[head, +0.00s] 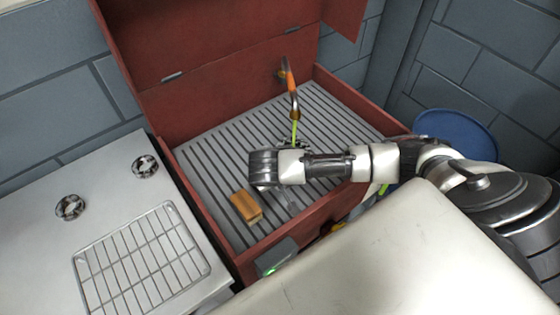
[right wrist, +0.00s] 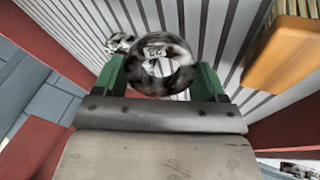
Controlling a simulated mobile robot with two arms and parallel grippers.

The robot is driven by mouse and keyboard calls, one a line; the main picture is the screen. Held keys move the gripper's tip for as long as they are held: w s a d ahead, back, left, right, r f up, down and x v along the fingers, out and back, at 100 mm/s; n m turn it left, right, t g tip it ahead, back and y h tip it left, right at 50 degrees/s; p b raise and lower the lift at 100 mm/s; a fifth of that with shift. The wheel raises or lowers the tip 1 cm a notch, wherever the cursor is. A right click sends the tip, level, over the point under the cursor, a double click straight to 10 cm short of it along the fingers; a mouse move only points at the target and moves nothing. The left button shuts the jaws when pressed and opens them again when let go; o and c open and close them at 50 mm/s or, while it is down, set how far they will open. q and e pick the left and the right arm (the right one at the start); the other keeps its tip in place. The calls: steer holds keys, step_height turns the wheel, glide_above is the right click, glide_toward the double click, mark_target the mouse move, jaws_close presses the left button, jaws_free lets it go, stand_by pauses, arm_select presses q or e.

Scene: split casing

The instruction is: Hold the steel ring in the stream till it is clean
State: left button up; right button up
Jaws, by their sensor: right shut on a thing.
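My right gripper (right wrist: 160,80) is shut on a steel ring (right wrist: 139,73), held between its green fingers over the slatted grate. The ring shows dark patches and pale grey metal. In the head view my right gripper (head: 262,168) is low over the grate, and the ring is hidden. An orange-tipped spout (head: 291,88) gives a thin yellow-green stream (head: 295,132), which drops behind my right wrist. I cannot tell whether it touches the ring. Two more dark-marked rings lie on the steel table: a rear ring (head: 145,166) and a front ring (head: 70,207). My left gripper is not in view.
The grate (head: 215,150) lies inside a red cabinet (head: 190,190) with raised walls and an open lid. A wire rack (head: 140,260) lies on the table. A blue drum (head: 455,125) stands behind my right arm.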

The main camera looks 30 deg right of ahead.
steer(key=shift+w+d+f+b, duration=0.2)
steer(key=shift+w+d+b, duration=0.05)
steer(key=shift+b, duration=0.05)
steer(key=shift+w+d+f+b, duration=0.2)
steer(key=shift+w+d+b, duration=0.15)
steer(key=shift+d+b, duration=0.2)
steer(key=shift+w+d+f+b, duration=0.15)
steer(key=shift+w+d+b, duration=0.25)
steer(key=shift+d, duration=0.25)
steer(key=shift+w+d+f+b, duration=0.1)
steer(key=shift+w+d+b, duration=0.3)
steer(key=shift+d+b, duration=0.25)
steer(key=w+d+b, duration=0.1)
steer(key=d+b, duration=0.1)
steer(key=w+d+f+b, duration=0.1)
steer(key=b, duration=0.1)
steer(key=shift+w+d, duration=0.35)
steer(key=shift+d, duration=0.05)
steer(key=shift+w+d, duration=0.45)
steer(key=shift+d, duration=0.15)
steer(key=shift+w+d+f, duration=0.15)
steer(key=shift+w+d, duration=0.25)
steer(key=shift+d, duration=0.2)
steer(key=shift+w+d+f, duration=0.1)
steer(key=shift+w+d, duration=0.3)
steer(key=shift+d, duration=0.15)
steer(key=shift+s+d+r+p, duration=0.15)
steer(key=shift+s+d+p, duration=0.15)
steer(key=shift+p, duration=0.25)
steer(key=shift+s, duration=0.25)
